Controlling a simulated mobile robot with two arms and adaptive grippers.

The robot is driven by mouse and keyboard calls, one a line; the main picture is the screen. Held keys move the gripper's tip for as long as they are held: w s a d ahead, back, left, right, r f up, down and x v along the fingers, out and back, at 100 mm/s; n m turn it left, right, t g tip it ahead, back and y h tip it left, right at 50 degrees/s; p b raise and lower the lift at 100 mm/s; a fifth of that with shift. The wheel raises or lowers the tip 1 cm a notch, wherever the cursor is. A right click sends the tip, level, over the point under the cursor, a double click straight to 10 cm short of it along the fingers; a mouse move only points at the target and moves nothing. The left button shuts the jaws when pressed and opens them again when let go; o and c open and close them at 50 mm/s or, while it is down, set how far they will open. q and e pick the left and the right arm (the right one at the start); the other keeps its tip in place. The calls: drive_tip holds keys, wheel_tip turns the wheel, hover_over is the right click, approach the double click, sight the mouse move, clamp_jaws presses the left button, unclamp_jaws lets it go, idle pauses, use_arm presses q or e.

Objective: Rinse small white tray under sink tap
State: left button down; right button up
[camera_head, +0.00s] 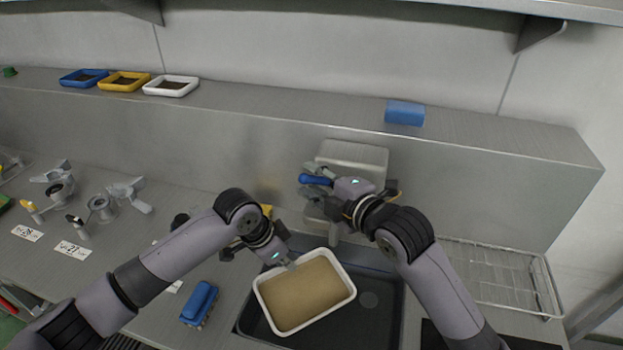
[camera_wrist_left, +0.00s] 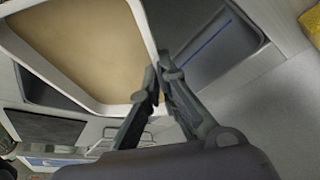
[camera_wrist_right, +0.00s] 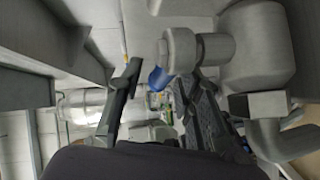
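The white tray (camera_head: 262,305), its inside covered in brown, is held tilted over the dark sink (camera_head: 385,325). My left gripper (camera_head: 292,264) is shut on its rim; the left wrist view shows the fingers (camera_wrist_left: 157,82) pinching the tray's edge (camera_wrist_left: 142,22). The tap's blue lever (camera_head: 316,180) is in front of the grey box-shaped tap body (camera_head: 352,156). My right gripper (camera_head: 312,184) is open around the lever. In the right wrist view the lever (camera_wrist_right: 160,79) shows between the spread fingers (camera_wrist_right: 160,85); contact cannot be told. No water stream is visible.
A wire rack (camera_head: 495,278) lies right of the sink. Metal fittings (camera_head: 103,205) with number cards stand further left. Blue, yellow and white trays (camera_head: 170,86) and a blue roll (camera_head: 404,112) sit on the ledge.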

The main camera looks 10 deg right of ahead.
drive_tip(key=shift+w+a+f, duration=0.1)
drive_tip(key=shift+w+a, duration=0.2)
drive_tip(key=shift+w, duration=0.1)
clamp_jaws()
idle(0.6)
